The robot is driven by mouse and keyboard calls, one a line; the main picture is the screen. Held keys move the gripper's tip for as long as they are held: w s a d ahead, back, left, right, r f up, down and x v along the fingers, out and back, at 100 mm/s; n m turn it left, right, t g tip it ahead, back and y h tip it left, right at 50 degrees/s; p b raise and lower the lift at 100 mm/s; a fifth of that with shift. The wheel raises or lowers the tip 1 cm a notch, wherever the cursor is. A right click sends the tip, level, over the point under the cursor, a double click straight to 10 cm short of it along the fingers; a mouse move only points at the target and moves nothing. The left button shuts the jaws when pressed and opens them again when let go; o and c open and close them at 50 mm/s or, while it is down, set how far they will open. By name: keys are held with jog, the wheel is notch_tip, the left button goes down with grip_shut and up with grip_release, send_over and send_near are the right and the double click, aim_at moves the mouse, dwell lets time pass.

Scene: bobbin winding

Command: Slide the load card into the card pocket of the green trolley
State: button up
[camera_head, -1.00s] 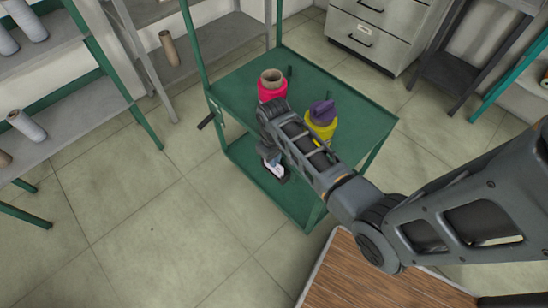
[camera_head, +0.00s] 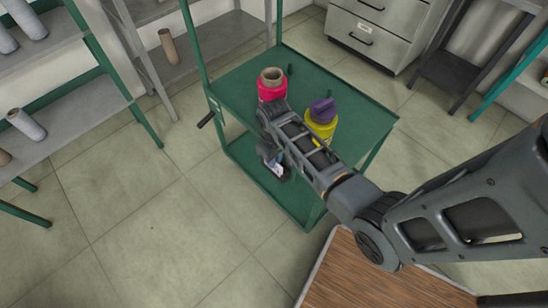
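The green trolley (camera_head: 366,116) stands in the middle, with an upper tray and a lower shelf. My gripper (camera_head: 276,167) hangs beside the trolley's front side, over the lower shelf in the picture. A small white and blue piece, which looks like the load card (camera_head: 279,169), shows at its fingertips. The gripper seems shut on it, though the fingers are small and dark. My arm covers part of the trolley's front edge. I cannot make out the card pocket; it may be behind my arm.
A pink bobbin (camera_head: 271,85) and a yellow bobbin (camera_head: 321,124) with a purple piece (camera_head: 323,111) stand on the upper tray. A black handle (camera_head: 206,120) sticks out left. Shelves (camera_head: 75,120) stand left, a drawer cabinet (camera_head: 376,32) behind. The floor at front left is clear.

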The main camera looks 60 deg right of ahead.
jog(key=shift+o, duration=1.3)
notch_tip(320, 180, up, 8)
jog(key=shift+f+p, duration=0.1)
jog(key=shift+p, duration=0.25)
